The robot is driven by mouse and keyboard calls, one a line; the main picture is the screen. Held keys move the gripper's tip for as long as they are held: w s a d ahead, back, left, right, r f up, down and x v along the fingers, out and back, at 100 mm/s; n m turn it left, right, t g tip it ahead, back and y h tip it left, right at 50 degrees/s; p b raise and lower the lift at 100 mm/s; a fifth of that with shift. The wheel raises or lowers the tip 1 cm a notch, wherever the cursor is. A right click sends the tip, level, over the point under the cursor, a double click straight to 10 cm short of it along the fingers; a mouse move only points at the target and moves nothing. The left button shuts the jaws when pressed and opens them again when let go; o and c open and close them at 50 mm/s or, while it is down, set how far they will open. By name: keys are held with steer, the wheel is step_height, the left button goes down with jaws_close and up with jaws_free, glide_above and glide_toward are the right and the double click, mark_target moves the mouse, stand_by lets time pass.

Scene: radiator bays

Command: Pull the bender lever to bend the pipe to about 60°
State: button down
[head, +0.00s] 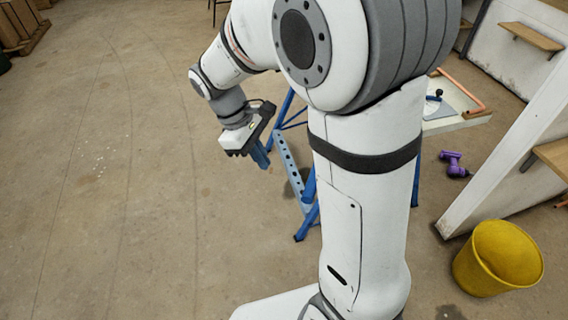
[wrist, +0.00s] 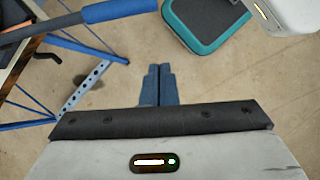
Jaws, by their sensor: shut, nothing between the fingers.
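The pipe bender's blue stand shows in the head view, partly behind my arm, with a perforated bar (head: 289,165). In the wrist view its blue lever grip (wrist: 118,10) lies at the upper left, on a grey bar running in from the left edge. My gripper (head: 262,158) is shut and empty in the head view, left of the stand. In the wrist view its blue fingertips (wrist: 158,72) are together, apart from the lever grip, below and right of its end.
A teal-edged grey pad or tray (wrist: 207,24) lies on the floor near the lever grip. A yellow bucket (head: 497,258) and a purple tool (head: 454,163) are at right.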

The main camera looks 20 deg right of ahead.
steer(key=s+d+f+p, duration=0.1)
steer(key=s+d+f, duration=0.3)
steer(key=f, duration=0.5)
steer(key=shift+d+f+n, duration=0.15)
steer(key=shift+d+n, duration=0.25)
steer(key=shift+d, duration=0.65)
steer(key=shift+h, duration=0.3)
